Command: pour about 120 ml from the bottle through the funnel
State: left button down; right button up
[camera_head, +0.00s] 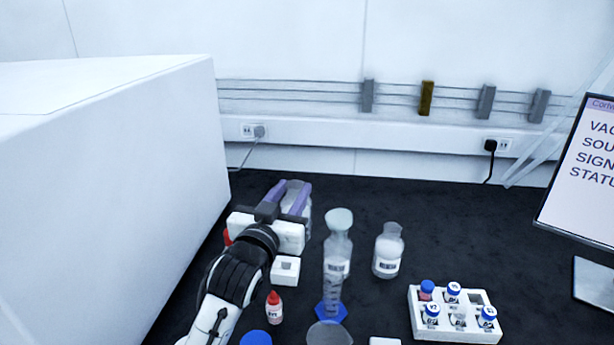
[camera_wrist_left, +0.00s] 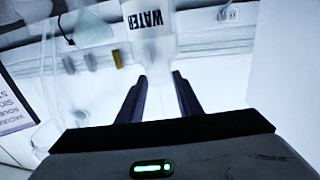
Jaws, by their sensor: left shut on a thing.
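My left gripper (camera_head: 290,198) is shut on a clear bottle (camera_head: 296,212) behind the measuring cylinder's left side. In the left wrist view the bottle (camera_wrist_left: 150,48) carries a black WATER label, and its narrower part lies between the fingers (camera_wrist_left: 160,97). Its tilt and liquid level are hard to tell. A pale green funnel (camera_head: 339,219) sits in the top of a tall graduated cylinder (camera_head: 334,285) with a blue base. The funnel also shows at the left wrist view's upper left (camera_wrist_left: 92,27). The bottle is left of the funnel and apart from it. My right gripper is not in view.
A labelled flask (camera_head: 387,254) stands right of the cylinder. A white rack (camera_head: 455,333) holds several capped vials. A red-capped dropper bottle (camera_head: 274,308) and a white block (camera_head: 285,270) are near my left arm. A large white box (camera_head: 110,190) bounds the left; a monitor (camera_head: 585,180) stands right.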

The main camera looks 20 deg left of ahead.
pick_arm(q)
jog(key=shift+w+d+r, duration=0.1)
jog(key=shift+w+r, duration=0.1)
jog(key=shift+w, duration=0.15)
jog(key=shift+d+r+m, duration=0.25)
jog(key=shift+d+m, duration=0.25)
jog(key=shift+m, duration=0.2)
jog(key=shift+w+d+m, duration=0.1)
jog(key=shift+d+m, duration=0.3)
jog(key=shift+m, duration=0.1)
jog(key=d+m+p, duration=0.2)
jog(key=shift+w+d+f+m+g, duration=0.1)
jog(key=shift+w+d+m+g, duration=0.25)
jog(key=shift+w+m+g, duration=0.05)
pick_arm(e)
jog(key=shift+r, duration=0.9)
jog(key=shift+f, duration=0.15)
